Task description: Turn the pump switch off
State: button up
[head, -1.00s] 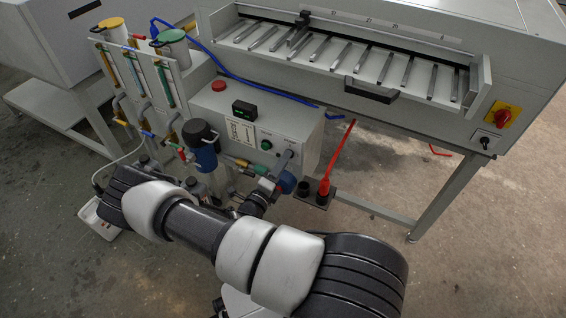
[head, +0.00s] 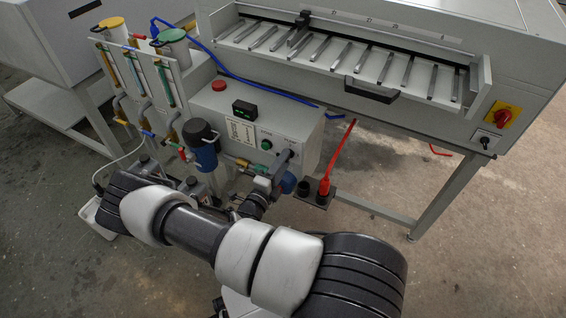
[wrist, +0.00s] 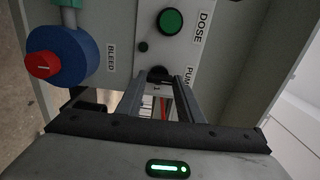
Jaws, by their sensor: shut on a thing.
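The pump switch (wrist: 158,73) is a small dark knob on the grey control box (head: 215,100), beside a PUMP label that is partly cut off by a finger. In the wrist view my gripper (wrist: 161,84) has its two fingers on either side of the knob and is shut on it. In the head view my gripper (head: 286,158) is at the right end of the box front and hides the switch. Which way the knob points is hard to tell.
The green DOSE button (wrist: 170,21) is close to the switch. A blue BLEED wheel with a red cap (wrist: 43,65) is to the left in the wrist view. A red plug and cable (head: 325,187) stand right of my gripper, below the processor (head: 480,90).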

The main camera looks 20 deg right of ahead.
jog(key=o, duration=1.1)
jog(key=shift+c, duration=0.2)
jog(key=shift+a, duration=0.15)
jog(key=p+v, duration=0.2)
jog(key=v, duration=1.5)
jog(key=shift+s, duration=0.2)
